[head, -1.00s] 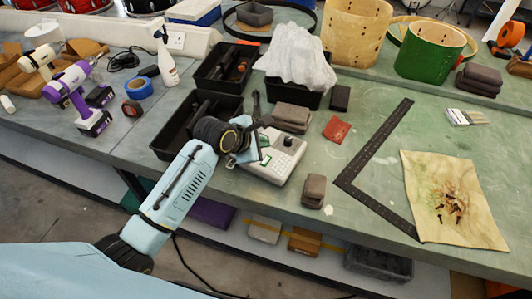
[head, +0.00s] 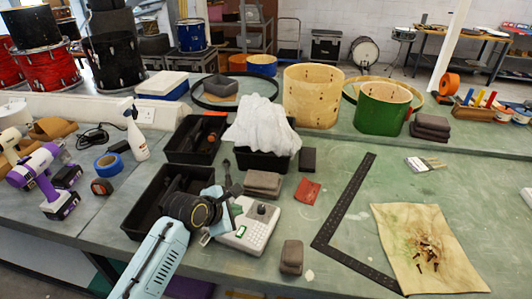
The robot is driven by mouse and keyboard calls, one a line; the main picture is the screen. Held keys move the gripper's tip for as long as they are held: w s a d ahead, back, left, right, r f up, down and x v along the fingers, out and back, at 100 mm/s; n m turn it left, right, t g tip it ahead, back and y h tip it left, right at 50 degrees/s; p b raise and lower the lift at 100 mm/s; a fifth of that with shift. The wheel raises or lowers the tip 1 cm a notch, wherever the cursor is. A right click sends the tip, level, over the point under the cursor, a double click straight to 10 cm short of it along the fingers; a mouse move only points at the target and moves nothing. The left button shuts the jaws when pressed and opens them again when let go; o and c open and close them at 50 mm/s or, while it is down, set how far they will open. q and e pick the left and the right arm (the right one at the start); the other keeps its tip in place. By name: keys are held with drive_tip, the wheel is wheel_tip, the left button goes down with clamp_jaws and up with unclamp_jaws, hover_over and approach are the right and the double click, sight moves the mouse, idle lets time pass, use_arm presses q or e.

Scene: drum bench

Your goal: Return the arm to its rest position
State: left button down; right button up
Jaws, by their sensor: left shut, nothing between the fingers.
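My left arm comes in from the lower left, pale blue with a black wrist. My left gripper (head: 222,217) is shut and empty. In the picture it overlaps the left edge of a white device with a keypad and dark knob (head: 246,226); I cannot tell whether they touch. The wrist hides part of the front black tray (head: 143,212). My right gripper is not in view.
Behind are another black tray (head: 180,152) and a bin with white cloth (head: 262,125). Right of the device lie grey blocks (head: 291,256), a black square (head: 335,222) and a stained sheet with screws (head: 405,235). Power drills (head: 38,172) stand left. Drum shells (head: 311,97) stand behind.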

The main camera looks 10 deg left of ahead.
use_arm(q)
drive_tip(key=s+a+f+m+g+y, duration=0.1)
drive_tip(key=s+a+m+g+y, duration=0.15)
drive_tip(key=s+m, duration=1.15)
drive_tip(key=s+a+f+m+g+y, duration=0.1)
drive_tip(key=s+a+m+g, duration=0.15)
drive_tip(key=s+m, duration=1.1)
drive_tip(key=s+f+n+g+b, duration=0.1)
drive_tip(key=s+f+n+b, duration=0.15)
drive_tip(key=f, duration=1.25)
drive_tip(key=s+f+n+b, duration=0.1)
drive_tip(key=s+f+b, duration=0.15)
drive_tip(key=f, duration=1.15)
drive_tip(key=s+a+f+b, duration=0.2)
drive_tip(key=s+f, duration=0.6)
drive_tip(key=f, duration=0.1)
drive_tip(key=s+a+f+g+b, duration=0.1)
drive_tip(key=s+f+b, duration=0.1)
drive_tip(key=s+f, duration=0.7)
drive_tip(key=shift+a+f, duration=0.4)
drive_tip(key=shift+f, duration=0.35)
